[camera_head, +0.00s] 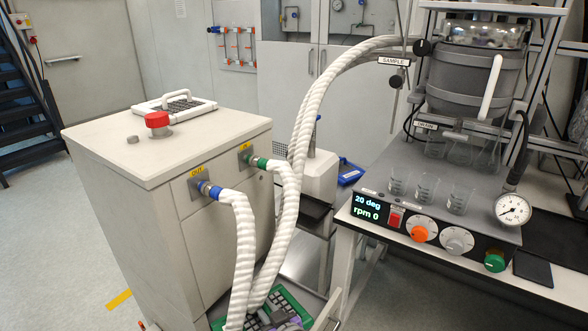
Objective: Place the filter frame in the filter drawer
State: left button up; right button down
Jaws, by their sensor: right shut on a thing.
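A green filter frame (294,296) with a dark grid shows at the bottom edge of the head view, low at the white cabinet's front. My right gripper (267,317), dark grey with purple parts, is at the frame and shut on it. The white hoses and the picture's lower edge hide part of both. The filter drawer (326,313) seems to be the pale open tray around the frame; its rim shows at the right. I cannot tell whether the frame rests on its floor. My left gripper is not in view.
The white cabinet (110,165) bears a red knob (157,121) and a white handled frame with a dark grid (178,104). Two thick white hoses (240,250) hang from its front, close over my right gripper. The reactor bench (375,262) with glass beakers stands at the right.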

pick_arm(q)
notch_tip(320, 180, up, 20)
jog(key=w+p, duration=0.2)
jog(key=p, duration=1.4)
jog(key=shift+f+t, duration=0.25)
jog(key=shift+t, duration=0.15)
pick_arm(e)
jog(key=w+d+r+m+t+h, duration=0.1)
jog(key=d+r+m+h, duration=0.2)
jog(key=d, duration=0.9)
jog(key=w+d+r+m+t+h, duration=0.1)
jog(key=d+r+m+h, duration=0.2)
jog(key=d+r, duration=0.4)
jog(key=d, duration=0.6)
jog(key=shift+r+h, duration=0.15)
jog(key=shift+h, duration=0.15)
jog(key=shift+w+a, duration=0.1)
jog(key=shift+w, duration=0.05)
